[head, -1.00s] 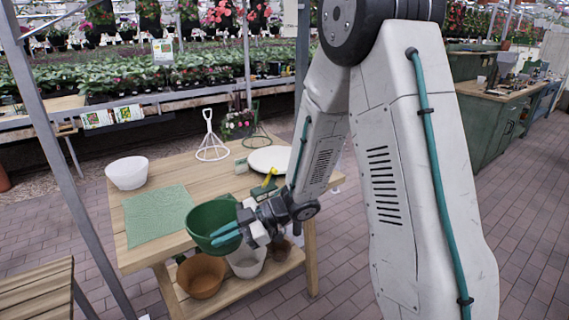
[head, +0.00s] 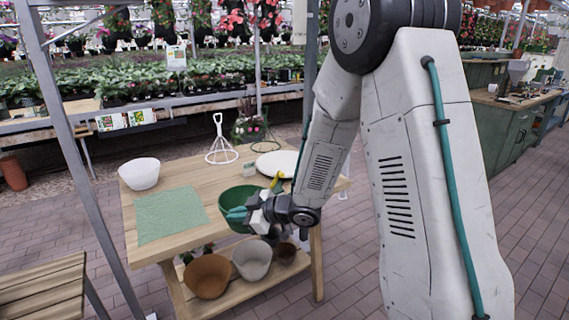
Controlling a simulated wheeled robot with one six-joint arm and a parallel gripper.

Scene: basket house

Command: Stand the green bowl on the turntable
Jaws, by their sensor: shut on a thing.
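The green bowl (head: 234,194) is at the right part of the wooden table, to the right of the green mat. My gripper (head: 239,213) is shut on the bowl's near right side, its teal fingers over the wall. The bowl looks roughly upright; I cannot tell whether it touches the table. The turntable seems to be the round white disc (head: 272,162) at the table's back right, beyond the bowl. My arm covers its right edge, and its top looks bare.
The green mat (head: 170,213) and a white bowl (head: 139,173) are on the left of the table (head: 160,251). A white wire stand (head: 221,150) is at the back. A yellow-handled item (head: 276,181) is close beside my gripper. Pots (head: 207,277) stand on the lower shelf.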

